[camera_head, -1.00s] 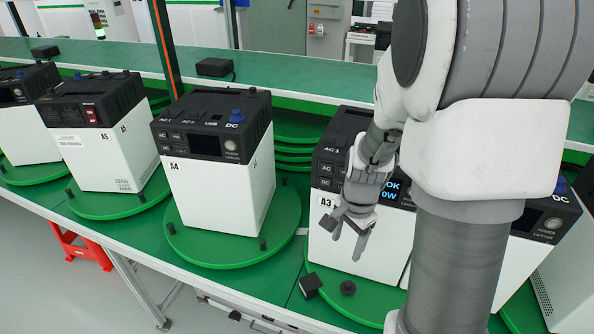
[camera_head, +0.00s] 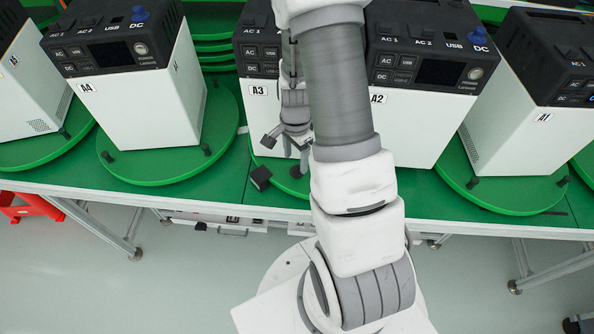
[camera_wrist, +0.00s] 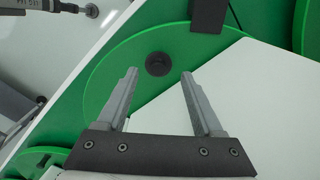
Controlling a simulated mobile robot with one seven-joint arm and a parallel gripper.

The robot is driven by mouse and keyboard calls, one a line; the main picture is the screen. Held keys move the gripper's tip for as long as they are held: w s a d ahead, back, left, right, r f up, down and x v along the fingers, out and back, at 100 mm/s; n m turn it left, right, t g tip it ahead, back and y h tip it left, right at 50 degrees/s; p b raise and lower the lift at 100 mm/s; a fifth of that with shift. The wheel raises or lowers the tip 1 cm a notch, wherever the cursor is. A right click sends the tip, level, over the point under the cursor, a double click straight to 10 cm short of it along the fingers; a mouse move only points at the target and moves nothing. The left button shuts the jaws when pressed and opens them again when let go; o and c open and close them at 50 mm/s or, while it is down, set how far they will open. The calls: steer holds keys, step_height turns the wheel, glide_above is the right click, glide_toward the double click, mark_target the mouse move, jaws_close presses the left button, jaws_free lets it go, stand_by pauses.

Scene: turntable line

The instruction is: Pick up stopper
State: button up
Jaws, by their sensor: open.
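The stopper I take as the task's is a small round black knob (camera_head: 297,171) on the front rim of the green turntable under unit A3. It also shows in the wrist view (camera_wrist: 158,64), just beyond my fingertips and lined up with the gap between them. My gripper (camera_head: 286,152) is open and empty, in front of the lower white face of A3. In the wrist view its two fingers (camera_wrist: 159,77) are spread apart, with the stopper not between them. Similar black stoppers stand on the A4 turntable (camera_head: 206,149).
The white unit A3 (camera_head: 262,112) stands close behind my gripper, and its face fills the right of the wrist view. A black block (camera_head: 261,177) lies left of the stopper near the table edge; a black block also shows in the wrist view (camera_wrist: 207,15). Unit A2 (camera_head: 412,125) stands right.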

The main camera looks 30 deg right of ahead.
mark_target(297, 167)
steer(key=shift+s+d+f, duration=0.1)
steer(key=shift+d+f, duration=0.05)
steer(key=shift+f, duration=2.35)
jaws_close()
steer(key=shift+r, duration=0.2)
